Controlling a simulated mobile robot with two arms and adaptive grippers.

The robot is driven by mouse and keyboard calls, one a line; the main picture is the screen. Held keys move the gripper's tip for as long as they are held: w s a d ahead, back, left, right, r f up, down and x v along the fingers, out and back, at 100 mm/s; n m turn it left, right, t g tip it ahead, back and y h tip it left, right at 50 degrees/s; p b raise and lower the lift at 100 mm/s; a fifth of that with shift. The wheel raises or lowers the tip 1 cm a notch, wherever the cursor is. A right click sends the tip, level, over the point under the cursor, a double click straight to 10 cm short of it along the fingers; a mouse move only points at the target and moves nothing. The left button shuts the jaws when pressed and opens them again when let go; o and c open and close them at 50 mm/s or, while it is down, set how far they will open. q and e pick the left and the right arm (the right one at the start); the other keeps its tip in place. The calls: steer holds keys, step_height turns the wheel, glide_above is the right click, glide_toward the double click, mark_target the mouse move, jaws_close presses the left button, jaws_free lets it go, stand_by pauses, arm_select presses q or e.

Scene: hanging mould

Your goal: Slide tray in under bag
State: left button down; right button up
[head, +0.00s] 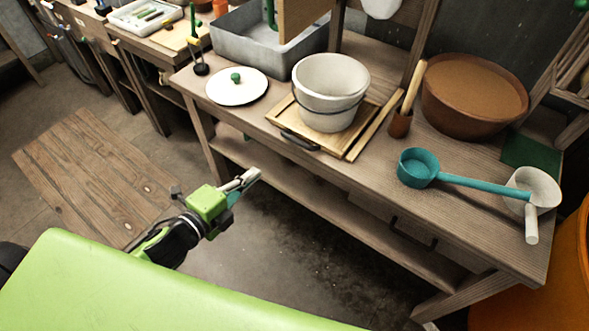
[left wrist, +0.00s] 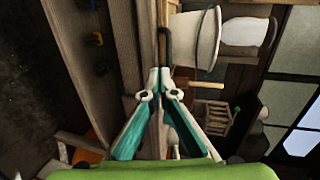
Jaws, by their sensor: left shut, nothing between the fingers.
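The wooden tray (head: 338,142) lies on the workbench with its dark handle (head: 299,140) at the front edge. Two nested-looking white tubs, or one bucket with a wide rim (head: 330,100), stand on it. A white hanging thing (head: 382,8), probably the bag, is cut off by the top edge behind the bucket; a pale shape (left wrist: 245,32) beyond the bucket in the left wrist view may be the same. My left gripper (head: 252,176) is shut and empty, in front of the bench and apart from the handle, which also shows in the left wrist view (left wrist: 165,45). My right gripper is not visible.
On the workbench, a white lid (head: 237,87) lies left of the tray. A brown bowl (head: 474,98), a teal ladle (head: 418,168) and a white scoop (head: 533,190) are at right. A grey basin (head: 258,45) is behind. The floor in front is clear; a lower shelf runs beneath.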

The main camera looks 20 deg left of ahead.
arm_select(q)
steer(key=d+r, duration=0.1)
steer(key=r, duration=0.1)
steer(key=b, duration=0.5)
glide_toward(294, 142)
steer(key=shift+m, duration=0.3)
steer(key=x, duration=0.7)
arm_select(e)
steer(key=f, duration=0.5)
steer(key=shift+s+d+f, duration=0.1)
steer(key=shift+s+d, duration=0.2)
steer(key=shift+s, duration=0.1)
arm_select(q)
steer(key=shift+w, duration=0.15)
